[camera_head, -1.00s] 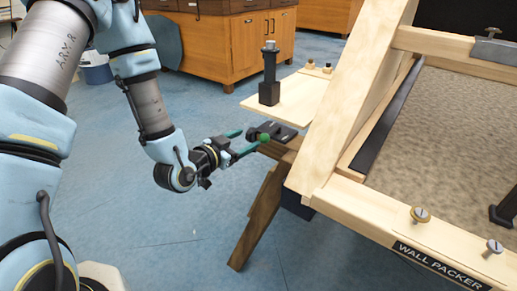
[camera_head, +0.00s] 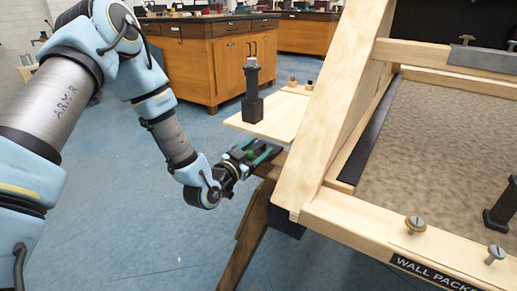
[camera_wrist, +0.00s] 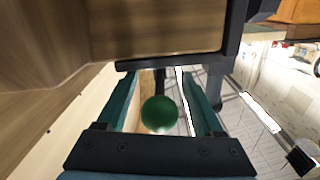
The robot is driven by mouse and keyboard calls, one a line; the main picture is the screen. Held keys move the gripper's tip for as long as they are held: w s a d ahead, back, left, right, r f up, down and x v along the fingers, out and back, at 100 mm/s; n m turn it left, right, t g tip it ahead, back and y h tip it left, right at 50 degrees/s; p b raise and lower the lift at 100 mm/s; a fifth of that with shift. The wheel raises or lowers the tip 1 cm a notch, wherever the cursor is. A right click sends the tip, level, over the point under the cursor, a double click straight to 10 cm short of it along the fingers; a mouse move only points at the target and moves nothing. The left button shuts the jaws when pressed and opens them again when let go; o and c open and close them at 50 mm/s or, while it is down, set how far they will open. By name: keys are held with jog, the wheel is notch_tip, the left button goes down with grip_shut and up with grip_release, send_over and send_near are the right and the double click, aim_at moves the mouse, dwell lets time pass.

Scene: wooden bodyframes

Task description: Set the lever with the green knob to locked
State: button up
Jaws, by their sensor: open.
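The green knob (camera_wrist: 160,114) is a round ball on the lever, whose dark stem (camera_wrist: 160,82) shows in part behind it in the wrist view. My gripper (camera_wrist: 162,78) is open, with one teal finger on each side of the knob. Gaps show between the knob and both fingers. In the head view my gripper (camera_head: 266,147) is at the end of the wooden beam, low beside the frame, and the knob (camera_head: 250,154) shows small between the fingers. The lever's mount is mostly hidden by my gripper, and I cannot tell the lever's setting.
A pale board (camera_head: 270,118) with a black clamp post (camera_head: 252,100) lies just beyond my gripper. The large wooden frame (camera_head: 335,110) with a "WALL PACKER" label (camera_head: 432,272) stands to the right. Wooden cabinets (camera_head: 215,55) are behind. Open blue floor (camera_head: 110,170) lies to the left.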

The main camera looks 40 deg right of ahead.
jog(key=shift+d, duration=0.3)
jog(key=shift+w, duration=0.1)
grip_shut()
dwell(0.4)
dwell(0.8)
